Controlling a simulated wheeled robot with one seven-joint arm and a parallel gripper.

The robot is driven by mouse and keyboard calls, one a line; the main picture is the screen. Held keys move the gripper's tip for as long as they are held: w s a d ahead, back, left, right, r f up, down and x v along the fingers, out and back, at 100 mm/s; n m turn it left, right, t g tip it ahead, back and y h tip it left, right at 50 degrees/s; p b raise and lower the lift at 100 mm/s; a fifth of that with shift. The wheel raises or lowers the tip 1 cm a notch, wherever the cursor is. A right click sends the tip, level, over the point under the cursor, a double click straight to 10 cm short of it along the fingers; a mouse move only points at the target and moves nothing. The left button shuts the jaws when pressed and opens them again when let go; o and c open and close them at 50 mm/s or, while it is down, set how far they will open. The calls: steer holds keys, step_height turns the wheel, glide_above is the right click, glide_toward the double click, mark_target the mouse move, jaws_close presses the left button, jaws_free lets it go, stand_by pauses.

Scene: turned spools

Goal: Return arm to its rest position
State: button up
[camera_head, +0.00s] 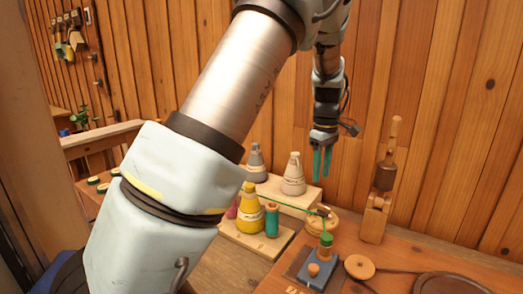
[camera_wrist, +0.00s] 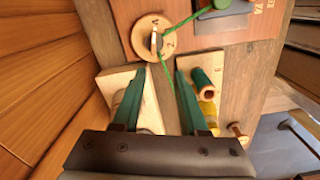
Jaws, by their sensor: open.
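My gripper (camera_head: 322,174) hangs in the air with its two green fingers pointing down, above and behind the spool bench. In the wrist view its fingers (camera_wrist: 160,75) are apart with nothing between them. My arm crosses the head view and hides part of the left side. A cream cone (camera_head: 293,178) and a grey cone (camera_head: 255,165) stand on a raised wooden step. A yellow cone (camera_head: 249,212) and a teal spool (camera_head: 272,221) stand on the lower board. A green thread runs past them toward a green-topped spool (camera_head: 326,244) on a blue block.
A round wooden piece (camera_head: 318,221) lies under the thread; it also shows in the wrist view (camera_wrist: 144,37). A tall wooden post (camera_head: 376,205) stands on the right near the plank wall. A wooden disc (camera_head: 359,266) and a dark wheel (camera_head: 450,284) lie at the front right.

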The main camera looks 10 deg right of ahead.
steer(key=s+a+m, duration=0.2)
steer(key=s+a, duration=0.2)
steer(key=a, duration=0.6)
steer(key=s+a+f+m+t, duration=0.1)
steer(key=s+a+m, duration=0.2)
steer(key=a, duration=0.7)
steer(key=s+a+m, duration=0.3)
steer(key=s+a, duration=0.2)
steer(key=a, duration=0.5)
steer(key=shift+s+a+f+t, duration=0.3)
steer(key=shift+s+a+f, duration=0.05)
steer(key=shift+a+f, duration=0.05)
